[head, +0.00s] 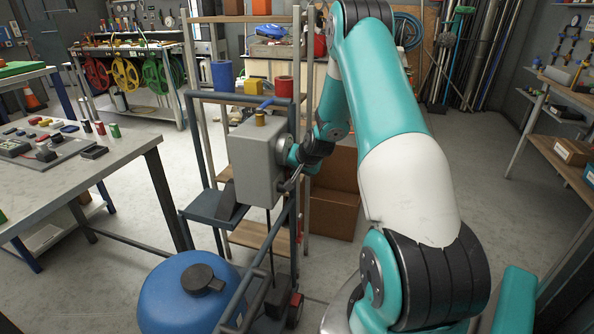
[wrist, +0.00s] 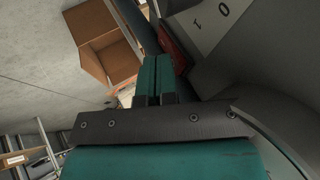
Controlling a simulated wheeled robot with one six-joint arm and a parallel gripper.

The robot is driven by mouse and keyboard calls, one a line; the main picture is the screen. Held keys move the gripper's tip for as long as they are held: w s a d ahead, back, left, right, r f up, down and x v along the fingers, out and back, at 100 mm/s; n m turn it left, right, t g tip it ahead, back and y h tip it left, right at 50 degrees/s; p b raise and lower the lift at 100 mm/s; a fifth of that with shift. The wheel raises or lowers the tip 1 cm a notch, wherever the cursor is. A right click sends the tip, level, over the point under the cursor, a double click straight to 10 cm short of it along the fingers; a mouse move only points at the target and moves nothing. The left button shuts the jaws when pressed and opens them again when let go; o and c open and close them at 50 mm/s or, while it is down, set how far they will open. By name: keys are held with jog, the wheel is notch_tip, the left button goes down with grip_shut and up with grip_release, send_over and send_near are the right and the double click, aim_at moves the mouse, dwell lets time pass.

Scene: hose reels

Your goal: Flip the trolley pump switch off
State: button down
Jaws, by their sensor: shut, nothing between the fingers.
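The trolley's pump box (head: 254,160) is a grey case on a dark frame, left of my arm's end in the head view. In the wrist view a pale label plate (wrist: 218,22) marked I and O lies at the upper right. A dark red part (wrist: 173,46), perhaps the switch, shows beside it, partly hidden behind the fingers. My gripper (wrist: 157,62) is shut and empty, its teal fingers together. The fingertips are close to the red part; I cannot tell whether they touch. In the head view my wrist is at the box's right side, and the switch face is not visible.
A blue tank (head: 185,292) with a black cap stands on the floor at the front. A workbench (head: 60,180) with small parts is at the left. An open cardboard box (head: 333,212) is behind my wrist. Shelving (head: 560,150) stands at the right.

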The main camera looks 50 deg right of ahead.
jog(key=shift+w+a+r, duration=0.1)
jog(key=shift+w+a, duration=0.05)
jog(key=shift+w, duration=0.15)
jog(key=shift+r+p, duration=0.6)
jog(key=shift+r, duration=0.2)
jog(key=shift+s, duration=0.1)
